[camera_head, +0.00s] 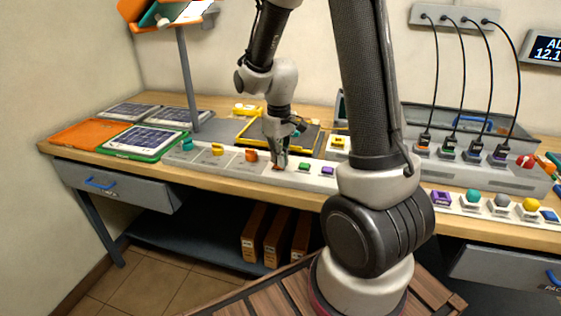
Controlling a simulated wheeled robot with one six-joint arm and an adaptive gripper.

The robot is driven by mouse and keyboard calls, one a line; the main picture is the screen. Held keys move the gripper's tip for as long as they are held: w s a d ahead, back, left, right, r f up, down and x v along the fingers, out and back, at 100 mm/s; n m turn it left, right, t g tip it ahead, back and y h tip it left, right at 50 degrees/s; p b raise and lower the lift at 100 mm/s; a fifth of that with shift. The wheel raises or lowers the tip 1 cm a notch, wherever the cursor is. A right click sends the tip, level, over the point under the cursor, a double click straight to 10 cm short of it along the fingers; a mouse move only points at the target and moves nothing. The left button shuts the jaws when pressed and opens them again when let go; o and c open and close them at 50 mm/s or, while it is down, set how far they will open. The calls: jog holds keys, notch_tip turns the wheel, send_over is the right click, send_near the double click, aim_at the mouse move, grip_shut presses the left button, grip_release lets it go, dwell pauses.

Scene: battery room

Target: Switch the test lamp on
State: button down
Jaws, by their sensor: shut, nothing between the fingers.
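My gripper (279,164) is shut and empty. It points down at the long pale control strip (234,159) along the front of the bench. Its fingertips are at a small reddish control between the orange control (251,155) and the green button (304,167). The fingers partly hide that control, and I cannot tell whether they touch it. A purple button (327,171) is right of the green one. A yellow control (217,149) and a teal control (187,145) are to the left. I cannot make out which item is the test lamp or whether it is lit.
Solar panels lie in a green tray (170,155) and beside an orange tray (75,136) at left. A grey post (187,80) stands behind the strip. At right, black cables (489,80) drop to a grey unit. More coloured controls, including a yellow knob (530,205), are at right.

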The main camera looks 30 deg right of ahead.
jog(key=shift+r, duration=3.45)
jog(key=s+r+m+t, duration=0.1)
jog(key=s+r+t, duration=0.1)
jog(key=s+r, duration=0.4)
jog(key=s+d+r+m+t, duration=0.1)
jog(key=s+r, duration=0.5)
jog(key=s, duration=0.7)
jog(key=shift+s+d+r+m+t, duration=0.2)
jog(key=shift+s+d+m+t, duration=0.15)
jog(key=shift+m+t, duration=0.25)
jog(key=c, duration=2.2)
grip_release()
